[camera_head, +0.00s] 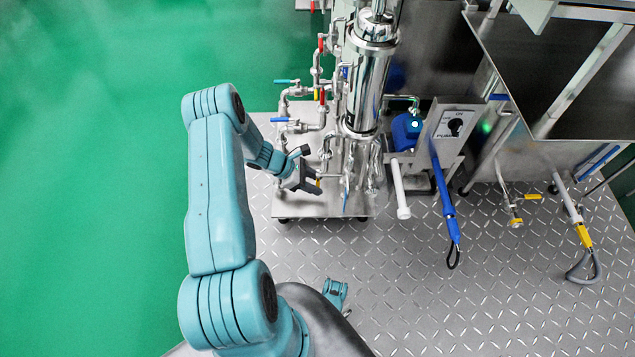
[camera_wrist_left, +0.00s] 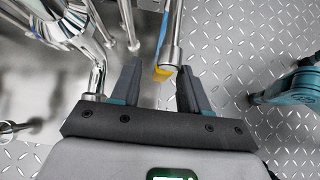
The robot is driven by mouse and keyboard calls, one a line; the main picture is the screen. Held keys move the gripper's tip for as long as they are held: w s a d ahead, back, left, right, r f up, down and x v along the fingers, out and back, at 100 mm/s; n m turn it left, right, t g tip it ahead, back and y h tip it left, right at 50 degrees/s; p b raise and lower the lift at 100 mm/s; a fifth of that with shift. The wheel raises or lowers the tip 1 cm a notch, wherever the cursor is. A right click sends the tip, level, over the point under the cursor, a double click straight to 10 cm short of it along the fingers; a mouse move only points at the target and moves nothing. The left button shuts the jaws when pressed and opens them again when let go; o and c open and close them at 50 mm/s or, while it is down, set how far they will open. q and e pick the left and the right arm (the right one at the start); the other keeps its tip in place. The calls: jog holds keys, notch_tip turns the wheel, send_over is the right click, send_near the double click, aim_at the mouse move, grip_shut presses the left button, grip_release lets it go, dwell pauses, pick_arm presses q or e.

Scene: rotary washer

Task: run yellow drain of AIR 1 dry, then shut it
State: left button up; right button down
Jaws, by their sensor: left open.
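A small yellow handle (camera_head: 318,183) sits low on the pipework of the steel skid, by my left gripper (camera_head: 303,178). In the left wrist view the yellow handle (camera_wrist_left: 162,73) lies between the spread fingers of my left gripper (camera_wrist_left: 157,80), beside the end of a steel pipe (camera_wrist_left: 173,50). The fingers are open, and I see no clear contact with the handle. A blue strip (camera_wrist_left: 162,30) stands just beyond it. Whether liquid comes out of the pipe cannot be made out. No AIR 1 label is readable.
Several red, blue and yellow valve handles, including a blue one (camera_head: 281,120), sit higher on the pipes. A tall steel cylinder (camera_head: 366,75) stands right of my gripper. A control box (camera_head: 452,125) is further right. Bare checker-plate floor (camera_head: 400,270) lies in front.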

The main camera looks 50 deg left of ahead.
pick_arm(q)
jog(key=p+v, duration=0.4)
jog(key=v, duration=1)
jog(key=shift+r, duration=0.25)
jog(key=shift+s+a, duration=0.2)
